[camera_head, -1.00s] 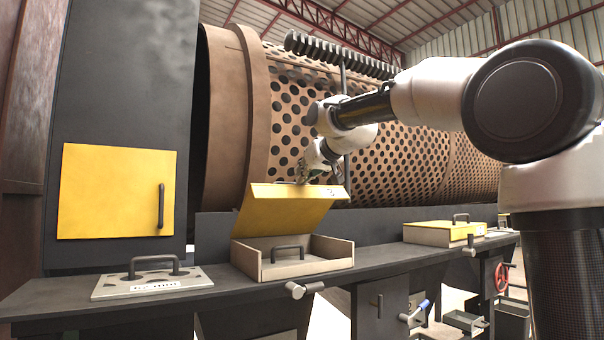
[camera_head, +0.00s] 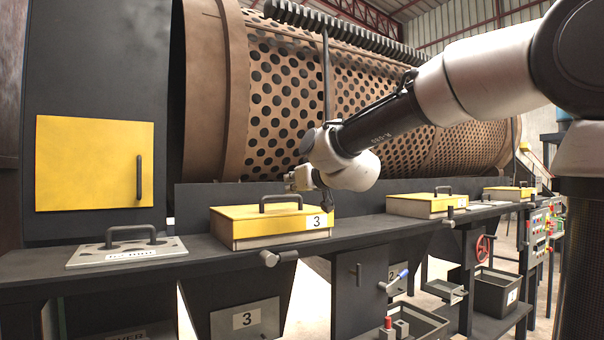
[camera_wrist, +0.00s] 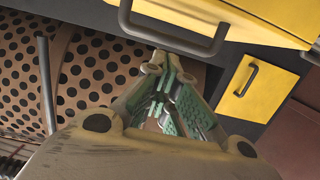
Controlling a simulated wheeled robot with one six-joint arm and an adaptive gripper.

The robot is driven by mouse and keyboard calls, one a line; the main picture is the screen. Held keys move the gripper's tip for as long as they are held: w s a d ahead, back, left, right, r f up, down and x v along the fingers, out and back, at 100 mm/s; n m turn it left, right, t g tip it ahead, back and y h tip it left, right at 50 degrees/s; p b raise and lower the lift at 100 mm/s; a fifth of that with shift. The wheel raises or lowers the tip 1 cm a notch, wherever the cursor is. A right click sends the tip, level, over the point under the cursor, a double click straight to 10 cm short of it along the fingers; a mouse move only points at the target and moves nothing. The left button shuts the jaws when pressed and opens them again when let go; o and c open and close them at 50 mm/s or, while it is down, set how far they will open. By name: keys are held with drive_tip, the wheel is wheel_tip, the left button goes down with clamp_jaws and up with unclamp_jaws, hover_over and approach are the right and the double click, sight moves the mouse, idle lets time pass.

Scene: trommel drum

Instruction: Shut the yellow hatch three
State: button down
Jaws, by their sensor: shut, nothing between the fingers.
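The yellow hatch three (camera_head: 270,222) lies flat on its tan box on the bench, with a white "3" label at its front right corner and a dark bar handle (camera_head: 281,199) on top. My gripper (camera_head: 300,180) is shut and empty, just above and behind the right part of the lid. In the wrist view the hatch (camera_wrist: 225,18) fills the top edge with its handle (camera_wrist: 175,40), and my fingertips (camera_wrist: 165,65) are close below the handle. I cannot tell whether they touch it.
A grey plate with a handle (camera_head: 128,250) lies left of the hatch, below a yellow wall door (camera_head: 95,163). Another yellow hatch (camera_head: 428,205) is to the right. The perforated drum (camera_head: 290,90) stands behind the bench. Small levers stick out along the bench front.

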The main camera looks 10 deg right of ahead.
wheel_tip(320, 180, down, 7)
drive_tip(key=s, duration=0.1)
drive_tip(key=shift+s+d+r, duration=0.15)
drive_tip(key=shift+s, duration=0.1)
drive_tip(key=shift+r, duration=0.1)
idle(0.5)
drive_tip(key=f+v, duration=0.1)
drive_tip(key=v, duration=0.8)
drive_tip(key=s+d+f+g+h, duration=0.1)
drive_tip(key=s+f+g, duration=0.55)
drive_tip(key=f, duration=0.55)
drive_tip(key=s+d+f+m+g+h, duration=0.1)
drive_tip(key=s+d+f+g+h, duration=0.1)
drive_tip(key=s+d, duration=0.5)
drive_tip(key=s+d+f+m+g+h, duration=0.2)
drive_tip(key=s+d, duration=0.6)
drive_tip(key=s, duration=0.5)
drive_tip(key=shift+s+d+f+m+g, duration=0.2)
drive_tip(key=shift+f+m+g, duration=0.15)
drive_tip(key=shift+f, duration=0.4)
